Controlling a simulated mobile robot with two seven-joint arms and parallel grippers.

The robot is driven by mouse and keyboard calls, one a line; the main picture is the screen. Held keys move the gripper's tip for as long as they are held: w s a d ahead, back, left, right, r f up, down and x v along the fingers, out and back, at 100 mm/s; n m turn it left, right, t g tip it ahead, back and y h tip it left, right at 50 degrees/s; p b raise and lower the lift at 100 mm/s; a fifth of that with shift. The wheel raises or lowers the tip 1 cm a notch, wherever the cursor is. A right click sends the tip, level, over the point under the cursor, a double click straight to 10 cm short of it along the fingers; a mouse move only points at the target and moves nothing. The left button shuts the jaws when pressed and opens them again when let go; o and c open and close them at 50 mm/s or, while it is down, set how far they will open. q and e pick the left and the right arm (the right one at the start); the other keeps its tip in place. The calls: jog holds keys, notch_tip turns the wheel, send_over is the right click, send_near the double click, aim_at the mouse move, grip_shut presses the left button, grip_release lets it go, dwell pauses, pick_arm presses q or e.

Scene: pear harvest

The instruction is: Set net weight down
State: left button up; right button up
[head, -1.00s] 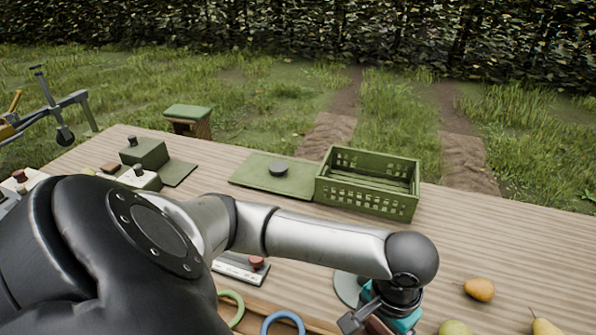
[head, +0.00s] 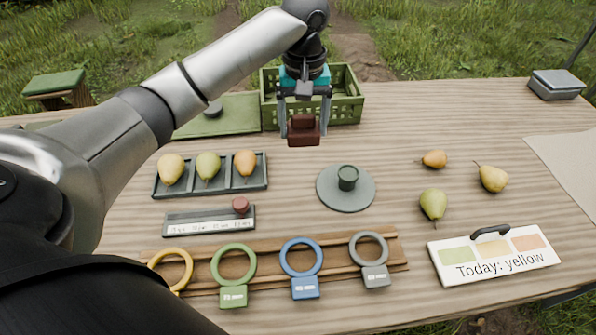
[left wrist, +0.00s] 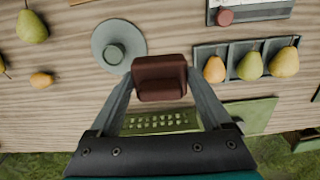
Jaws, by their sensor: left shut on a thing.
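A dark red-brown block with a raised grip, which looks like the net weight (head: 303,131), hangs between the fingers of my left gripper (head: 304,120). The gripper is shut on it, with one finger at each side. The block appears held above the table, in front of the green crate (head: 346,112) in the head view. No contact with the table is visible. My right gripper is not in view.
A grey disc with a dark green knob (head: 346,198) lies mid-table. A green mat (head: 232,118) lies left of the crate. Loose pears (head: 433,203) lie at right.

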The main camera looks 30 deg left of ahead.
aim_at(301, 191)
pick_arm(q)
jog(key=shift+w+a+r, duration=0.15)
jog(key=shift+w+r, duration=0.15)
jog(key=shift+r, duration=0.1)
jog(key=shift+a+f+n, duration=0.1)
jog(key=shift+f+n, duration=0.15)
jog(key=shift+n, duration=0.05)
notch_tip(301, 191, down, 19)
jog(key=b, duration=0.5)
jog(key=shift+f+b, duration=0.15)
jog(key=shift+b, duration=0.2)
jog(key=o, duration=1.3)
jog(key=shift+a+f, duration=0.1)
jog(key=shift+o, duration=1.2)
